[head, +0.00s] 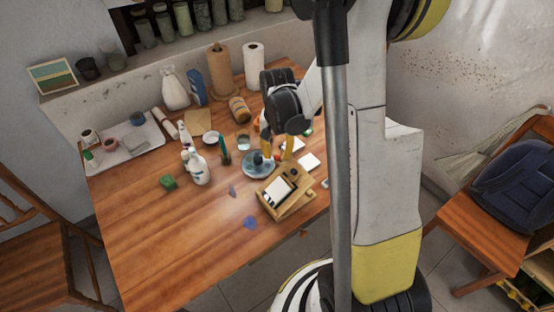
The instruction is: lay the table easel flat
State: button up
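The wooden table easel (291,207) stands near the right front edge of the table, its face tilted and a pale card (277,192) with a dark patch resting on it. My gripper (277,155) points down just beyond the easel in the head view. Its two yellow fingers are spread apart, with no easel part visible between them. Whether a fingertip touches the easel's upper edge cannot be told. The easel's back and the hinge are hidden.
A blue-grey plate (255,172) with a dark item lies close by the gripper. The wooden table (165,245) is mostly clear at front left. A chair (500,225) is at right.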

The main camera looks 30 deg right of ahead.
aim_at(286, 163)
jog(key=shift+f, duration=0.75)
grip_shut()
jog(key=shift+d+f+b, duration=0.15)
jog(key=shift+f+b, duration=0.05)
jog(key=shift+b, duration=0.15)
jog(key=shift+d+f+b, duration=0.95)
jog(key=shift+f+b, duration=0.25)
jog(key=shift+f, duration=0.05)
jog(key=shift+d+f+b, duration=0.3)
jog(key=shift+f+b, duration=0.3)
jog(key=shift+f, duration=0.1)
jog(key=shift+d+f+b, duration=0.3)
jog(key=shift+f+b, duration=0.3)
jog(key=shift+f, duration=0.15)
